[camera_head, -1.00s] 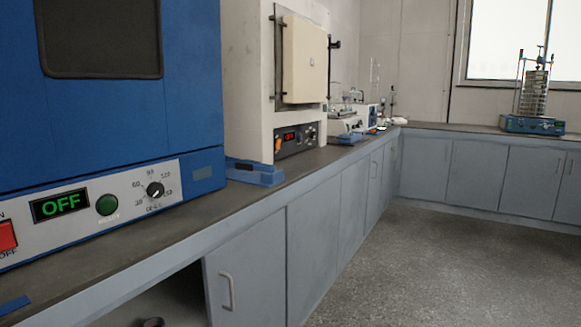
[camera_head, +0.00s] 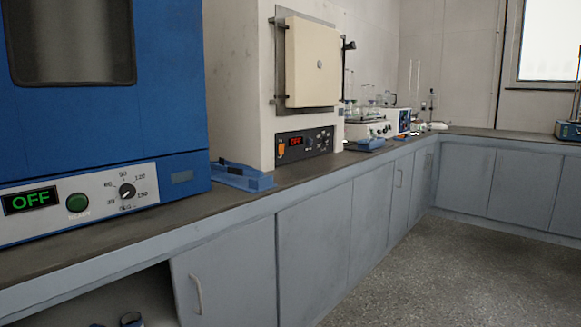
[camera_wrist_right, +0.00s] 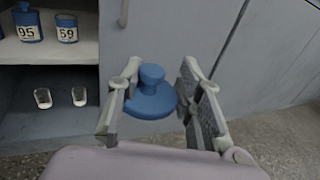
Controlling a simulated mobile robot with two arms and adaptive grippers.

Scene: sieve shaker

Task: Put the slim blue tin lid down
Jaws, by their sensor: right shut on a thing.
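The slim blue tin lid (camera_wrist_right: 150,102), a round disc with a knob on top, is in the right wrist view. My right gripper (camera_wrist_right: 159,76) is shut on it, with one finger on each side. The lid is held in the air in front of the grey cabinet fronts, apart from any surface. Neither the lid nor my right gripper shows in the head view. My left gripper is in no view.
A dark worktop (camera_head: 110,228) runs along the wall, bearing a blue oven (camera_head: 170,110), a white furnace (camera_head: 235,90) and a blue tray-like piece (camera_head: 240,178). An open cabinet shelf (camera_wrist_right: 60,55) holds blue tins marked 95 (camera_wrist_right: 28,28) and 59 (camera_wrist_right: 67,30).

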